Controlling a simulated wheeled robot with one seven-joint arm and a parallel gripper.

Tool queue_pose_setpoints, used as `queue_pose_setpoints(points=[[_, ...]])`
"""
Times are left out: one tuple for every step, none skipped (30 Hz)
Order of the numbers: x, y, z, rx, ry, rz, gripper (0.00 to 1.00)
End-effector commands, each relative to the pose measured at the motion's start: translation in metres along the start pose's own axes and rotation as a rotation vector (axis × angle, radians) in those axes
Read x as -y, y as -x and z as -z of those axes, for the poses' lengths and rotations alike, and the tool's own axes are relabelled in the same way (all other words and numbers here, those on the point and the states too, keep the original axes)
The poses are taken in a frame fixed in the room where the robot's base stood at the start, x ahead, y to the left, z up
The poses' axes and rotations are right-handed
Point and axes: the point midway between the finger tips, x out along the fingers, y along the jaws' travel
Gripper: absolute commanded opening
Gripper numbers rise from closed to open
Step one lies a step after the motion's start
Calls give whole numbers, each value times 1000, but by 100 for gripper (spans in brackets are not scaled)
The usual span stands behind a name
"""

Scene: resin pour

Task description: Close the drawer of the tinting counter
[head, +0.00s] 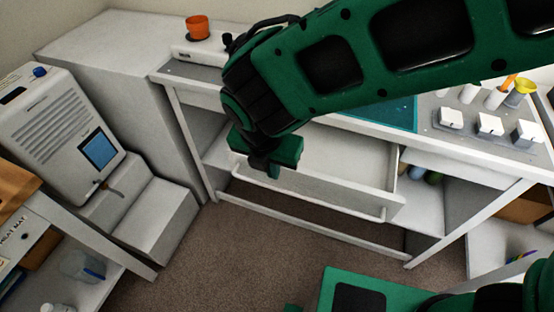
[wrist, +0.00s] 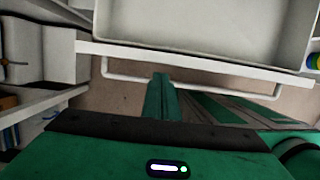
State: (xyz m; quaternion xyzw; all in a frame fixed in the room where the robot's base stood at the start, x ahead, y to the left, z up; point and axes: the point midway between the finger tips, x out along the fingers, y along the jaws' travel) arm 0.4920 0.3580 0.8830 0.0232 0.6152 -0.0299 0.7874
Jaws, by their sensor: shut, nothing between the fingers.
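The tinting counter (head: 480,172) is white, with a grey worktop, and stands across the head view. Its white drawer (head: 349,188) is pulled out and looks empty inside. The drawer also shows in the wrist view (wrist: 200,55), with a white bar handle (wrist: 200,83) along its front. My green gripper (head: 272,170) is at the left part of the drawer front in the head view and hides some of it. In the wrist view my gripper (wrist: 160,82) is shut and empty, with its tip by the handle. I cannot tell whether it touches the handle or the drawer front.
A grey machine (head: 62,140) with a blue screen stands at the left. An orange cup (head: 197,27) sits on the counter's back left. White blocks (head: 489,126) and a yellow funnel (head: 525,86) are at the right. Bare brown floor (head: 240,255) lies before the drawer.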

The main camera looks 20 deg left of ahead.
Motion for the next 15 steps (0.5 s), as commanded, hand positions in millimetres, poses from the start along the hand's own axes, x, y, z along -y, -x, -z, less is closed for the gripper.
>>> queue_pose_setpoints(points=[[1,-9,1,-1,1,4,0],[1,-14,1,-1,0,4,0],[1,-20,0,-1,-1,4,0],[1,-23,0,-1,-1,4,0],[1,-27,0,0,-1,2,0],[0,-31,0,-1,-1,2,0],[0,-34,0,-1,-1,2,0],[0,-36,0,-1,-1,2,0],[0,-38,0,0,-1,1,0],[0,-40,0,0,-1,0,0],[0,-41,0,0,-1,0,0],[0,-42,0,0,-2,0,0],[0,-43,0,0,-2,0,0],[0,-43,0,0,-2,0,0],[0,-43,0,0,-2,0,0]])
